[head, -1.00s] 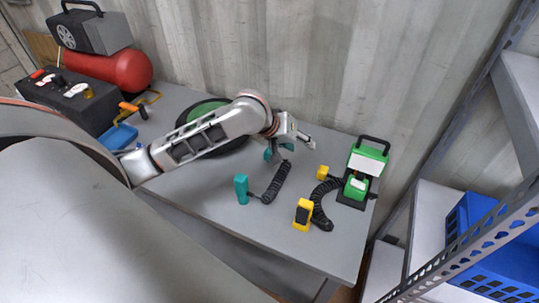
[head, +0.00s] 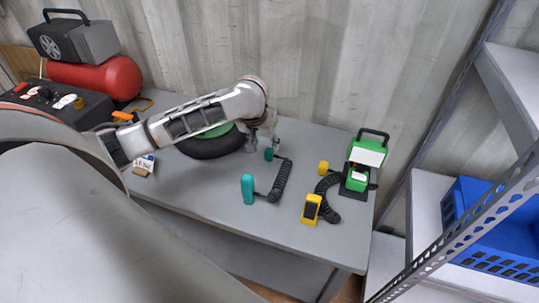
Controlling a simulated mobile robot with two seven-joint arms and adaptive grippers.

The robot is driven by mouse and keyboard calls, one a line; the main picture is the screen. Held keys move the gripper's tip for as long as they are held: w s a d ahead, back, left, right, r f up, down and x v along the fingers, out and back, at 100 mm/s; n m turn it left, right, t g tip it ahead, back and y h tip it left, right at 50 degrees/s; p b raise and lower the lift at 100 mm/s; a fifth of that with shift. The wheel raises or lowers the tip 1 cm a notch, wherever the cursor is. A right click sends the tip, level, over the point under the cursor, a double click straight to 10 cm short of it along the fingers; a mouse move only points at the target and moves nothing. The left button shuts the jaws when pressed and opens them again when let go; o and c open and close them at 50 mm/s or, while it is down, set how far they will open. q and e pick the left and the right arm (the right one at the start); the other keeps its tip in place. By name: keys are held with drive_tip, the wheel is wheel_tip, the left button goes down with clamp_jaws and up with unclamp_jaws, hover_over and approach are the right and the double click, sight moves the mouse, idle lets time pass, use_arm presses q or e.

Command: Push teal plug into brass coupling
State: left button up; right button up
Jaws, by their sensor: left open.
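A teal plug (head: 269,154) lies on the grey bench at the upper end of a black coiled cord (head: 281,182). A larger teal block (head: 248,189) is at the cord's other end. My left gripper (head: 262,144) is open and just above and beside the teal plug in the picture. I cannot tell whether it touches the plug. A brass-coloured fitting (head: 79,104), which looks like the brass coupling, is on the black box (head: 60,110) at the far left. My right gripper is not in view.
A yellow plug (head: 323,168), a yellow block (head: 311,209) and a green device (head: 366,165) stand to the right. A dark hose reel with a green centre (head: 214,131) is behind my left arm. The bench (head: 300,245) is clear in front. A shelf with a blue crate (head: 470,200) is right.

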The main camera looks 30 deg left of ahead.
sight(269, 151)
use_arm(q)
drive_tip(key=shift+x, duration=1)
drive_tip(key=shift+d+x, duration=0.2)
drive_tip(key=shift+x, duration=1.1)
drive_tip(key=shift+d+x, duration=0.15)
drive_tip(key=shift+x, duration=1.15)
drive_tip(key=c, duration=1.1)
